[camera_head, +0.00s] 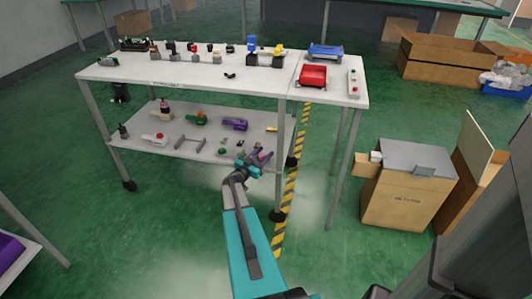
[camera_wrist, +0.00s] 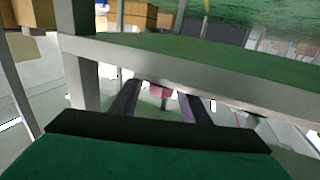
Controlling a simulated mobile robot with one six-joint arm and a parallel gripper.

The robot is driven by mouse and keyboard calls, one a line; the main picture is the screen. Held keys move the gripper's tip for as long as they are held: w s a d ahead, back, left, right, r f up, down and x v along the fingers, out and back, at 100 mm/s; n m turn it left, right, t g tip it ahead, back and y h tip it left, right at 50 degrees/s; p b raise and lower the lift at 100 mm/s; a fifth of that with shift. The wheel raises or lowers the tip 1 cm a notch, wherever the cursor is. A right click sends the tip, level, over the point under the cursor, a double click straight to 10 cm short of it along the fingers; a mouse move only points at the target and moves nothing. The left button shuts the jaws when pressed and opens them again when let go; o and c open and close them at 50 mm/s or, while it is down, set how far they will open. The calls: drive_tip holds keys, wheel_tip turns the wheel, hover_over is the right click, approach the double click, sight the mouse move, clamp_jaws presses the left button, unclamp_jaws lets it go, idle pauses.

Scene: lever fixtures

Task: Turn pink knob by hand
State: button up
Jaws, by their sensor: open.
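In the wrist view a small pink knob (camera_wrist: 161,91) shows in the gap between the two dark fingers of my gripper (camera_wrist: 158,101), beyond their tips as far as I can tell. The fingers are apart, with no contact visible. In the head view my gripper (camera_head: 256,157) is at the front right of the rolling table's lower shelf (camera_head: 188,158), below the top. A small pink-purple patch shows beside the fingers there; I cannot tell whether it is the knob. The knob's base is hidden.
The table top (camera_head: 180,69) carries several small fixtures, including a red one (camera_head: 313,75). A table leg (camera_head: 280,160) stands close to the right of my gripper. Cardboard boxes (camera_head: 407,190) are on the floor at right. A grey beam (camera_wrist: 200,72) crosses the wrist view.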

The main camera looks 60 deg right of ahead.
drive_tip(key=a, duration=1.1)
drive_tip(key=shift+w+a+p, duration=0.2)
drive_tip(key=shift+a+p, duration=0.15)
drive_tip(key=shift+p, duration=0.1)
